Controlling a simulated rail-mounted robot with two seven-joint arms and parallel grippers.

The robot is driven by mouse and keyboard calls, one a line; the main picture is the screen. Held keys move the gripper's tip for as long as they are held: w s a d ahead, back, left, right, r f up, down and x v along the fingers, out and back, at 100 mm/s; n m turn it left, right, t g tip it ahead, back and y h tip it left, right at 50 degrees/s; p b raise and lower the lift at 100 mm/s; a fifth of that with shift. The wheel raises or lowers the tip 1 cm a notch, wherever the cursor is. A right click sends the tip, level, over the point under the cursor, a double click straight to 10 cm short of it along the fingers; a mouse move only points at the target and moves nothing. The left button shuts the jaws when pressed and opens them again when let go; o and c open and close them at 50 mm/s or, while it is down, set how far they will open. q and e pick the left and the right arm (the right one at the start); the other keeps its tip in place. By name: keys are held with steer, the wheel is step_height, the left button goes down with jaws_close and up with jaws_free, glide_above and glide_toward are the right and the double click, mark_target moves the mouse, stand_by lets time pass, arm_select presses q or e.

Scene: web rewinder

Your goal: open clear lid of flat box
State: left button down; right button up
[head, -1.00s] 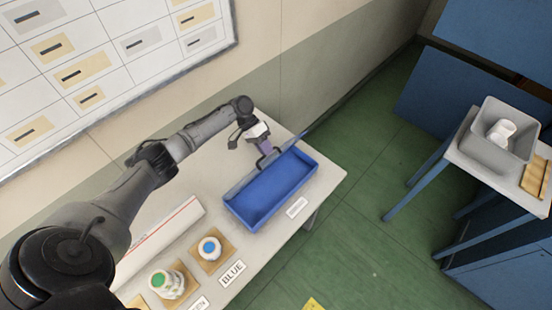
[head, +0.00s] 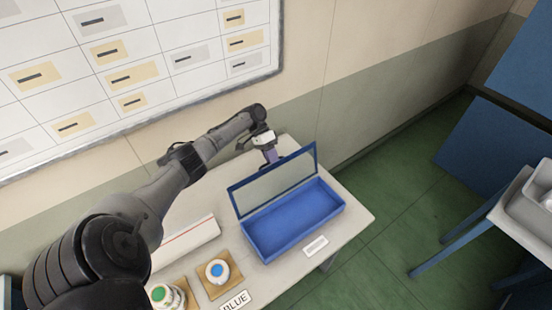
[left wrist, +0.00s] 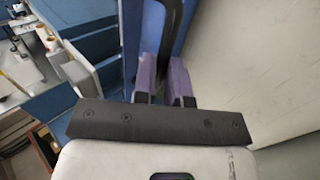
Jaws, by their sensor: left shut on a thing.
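The flat blue box (head: 297,222) sits on the table with its inside visible and empty. Its clear lid (head: 274,184), a see-through pane in a blue frame, stands raised along the box's back edge. My left gripper (head: 270,156) is behind the lid's upper edge, its fingertips partly hidden. In the left wrist view my purple left fingers (left wrist: 167,88) are shut on a dark bar (left wrist: 176,40), which looks like the lid's handle. My right gripper is not in view.
A white label (head: 315,246) lies before the box. A blue-topped round item (head: 217,271) and a green-topped one (head: 164,296) stand left of it, near a long white carton (head: 186,243). The wall with a board (head: 130,70) is close behind. A grey bin (head: 535,205) stands right.

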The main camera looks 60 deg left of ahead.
arm_select(q)
steer(key=shift+s+d+f, duration=0.1)
steer(key=shift+s+f, duration=0.05)
steer(key=shift+f, duration=0.6)
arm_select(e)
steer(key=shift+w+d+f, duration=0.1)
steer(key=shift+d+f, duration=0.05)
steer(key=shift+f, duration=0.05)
arm_select(q)
steer(key=c, duration=1.6)
jaws_free()
steer(key=o, duration=0.3)
steer(key=shift+d, duration=0.2)
steer(key=shift+o, duration=0.7)
steer(key=shift+r, duration=0.1)
steer(key=w+b+v, duration=0.1)
steer(key=b+v, duration=0.2)
steer(key=v, duration=1.1)
steer(key=shift+s, duration=0.4)
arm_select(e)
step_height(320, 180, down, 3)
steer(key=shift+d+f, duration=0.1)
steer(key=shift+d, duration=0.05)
arm_select(q)
steer(key=shift+a+r, duration=0.1)
